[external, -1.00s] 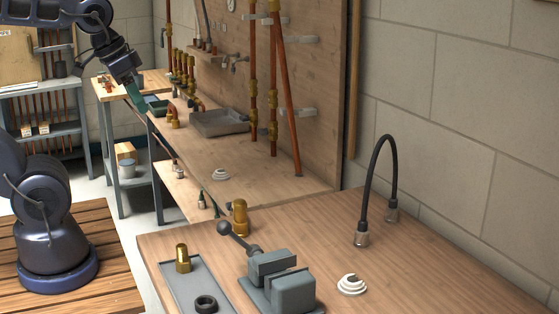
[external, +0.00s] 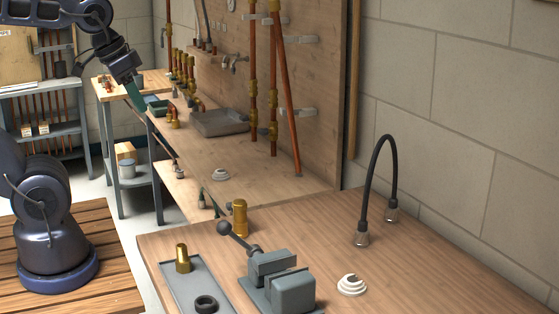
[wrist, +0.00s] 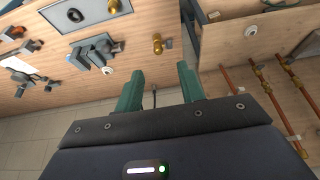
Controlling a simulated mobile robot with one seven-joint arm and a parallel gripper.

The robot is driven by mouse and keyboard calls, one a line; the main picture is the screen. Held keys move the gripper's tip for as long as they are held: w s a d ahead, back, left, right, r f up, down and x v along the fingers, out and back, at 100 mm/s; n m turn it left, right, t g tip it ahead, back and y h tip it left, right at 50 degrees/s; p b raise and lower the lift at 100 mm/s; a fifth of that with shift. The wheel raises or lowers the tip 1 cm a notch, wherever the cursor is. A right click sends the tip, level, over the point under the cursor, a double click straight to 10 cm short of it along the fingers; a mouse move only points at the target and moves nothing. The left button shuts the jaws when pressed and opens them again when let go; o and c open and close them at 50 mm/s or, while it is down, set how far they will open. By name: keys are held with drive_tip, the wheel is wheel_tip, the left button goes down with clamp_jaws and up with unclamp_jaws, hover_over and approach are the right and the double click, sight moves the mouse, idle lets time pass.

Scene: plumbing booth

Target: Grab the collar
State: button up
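No part is clearly marked as the collar. A black ring (external: 206,303) lies flat on a grey tray (external: 178,284) at the front of the near bench, beside a brass hex fitting (external: 183,259). The ring also shows in the wrist view (wrist: 75,15). A brass cylinder (external: 240,217) stands upright near the bench's back edge and shows in the wrist view (wrist: 157,44). My gripper (external: 138,95), with green fingers, is far from these, in the air at the back left. In the wrist view my gripper (wrist: 159,80) is open, with nothing between its fingers.
A grey vise (external: 280,285) with a ball-ended handle stands beside the tray. A white stepped ring (external: 351,285) and a black hose (external: 372,175) are to its right. Copper pipes (external: 252,70) rise along the wooden panel behind. The near bench's right side is mostly clear.

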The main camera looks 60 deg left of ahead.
drive_tip(key=w+d+m+g+y, duration=0.15)
drive_tip(key=w+d+m, duration=0.25)
drive_tip(key=w, duration=0.6)
drive_tip(key=m+g+h, duration=0.2)
drive_tip(key=m+g, duration=0.1)
drive_tip(key=m, duration=1.1)
hover_over(345, 282)
wheel_tip(345, 282, down, 23)
drive_tip(key=shift+y, duration=0.25)
drive_tip(key=shift+f, duration=5.4)
drive_tip(key=shift+c, duration=0.2)
clamp_jaws()
